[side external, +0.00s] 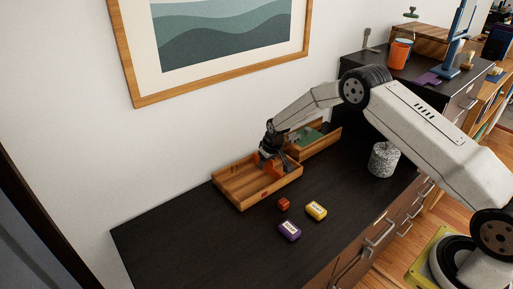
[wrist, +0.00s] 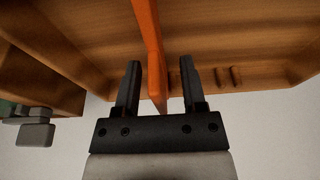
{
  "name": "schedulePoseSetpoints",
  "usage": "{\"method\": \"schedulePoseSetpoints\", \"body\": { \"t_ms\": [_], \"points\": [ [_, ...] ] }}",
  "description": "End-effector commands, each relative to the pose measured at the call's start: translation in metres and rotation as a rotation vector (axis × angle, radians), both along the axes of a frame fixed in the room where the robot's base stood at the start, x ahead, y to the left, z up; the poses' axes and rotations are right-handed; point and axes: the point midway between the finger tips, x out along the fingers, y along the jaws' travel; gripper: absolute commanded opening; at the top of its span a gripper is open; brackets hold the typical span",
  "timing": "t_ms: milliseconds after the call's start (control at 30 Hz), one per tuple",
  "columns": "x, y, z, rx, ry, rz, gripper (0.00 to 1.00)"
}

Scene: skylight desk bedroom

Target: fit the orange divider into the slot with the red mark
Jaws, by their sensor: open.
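The orange divider (wrist: 151,50) stands on edge in the open wooden tray (side external: 231,196). In the side view the divider (side external: 264,168) shows near the tray's right end, partly behind my gripper. My gripper (side external: 268,156) is low over the tray. In the wrist view my gripper (wrist: 154,72) is open, with one finger on each side of the divider and a gap on both sides. Dark slot notches (wrist: 222,76) show in the tray wall to the right of the divider. A small reddish patch (side external: 264,194) shows on the tray's near side. I cannot tell whether the divider is fully seated.
A second wooden box (side external: 322,145) with a green item stands behind the tray. A red-orange cube (side external: 284,204), a yellow box (side external: 316,211) and a purple box (side external: 290,231) lie in front. A speckled pot (side external: 384,160) stands right. The desk's left side is clear.

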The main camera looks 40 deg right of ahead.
Motion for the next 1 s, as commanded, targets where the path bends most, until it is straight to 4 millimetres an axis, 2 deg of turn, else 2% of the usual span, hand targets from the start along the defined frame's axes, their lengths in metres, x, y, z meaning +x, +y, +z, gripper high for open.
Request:
{"method": "schedulePoseSetpoints", "body": {
  "t_ms": [233,400,733,1000],
  "points": [
    [0.0,0.0,0.0,0.0,-0.001,0.0,0.53],
    [0.0,0.0,0.0,0.0,0.0,0.0,0.0],
    [0.0,0.0,0.001,0.0,-0.001,0.0,0.0],
    [0.001,0.0,0.01,0.0,-0.001,0.0,0.0]
  ]
}}
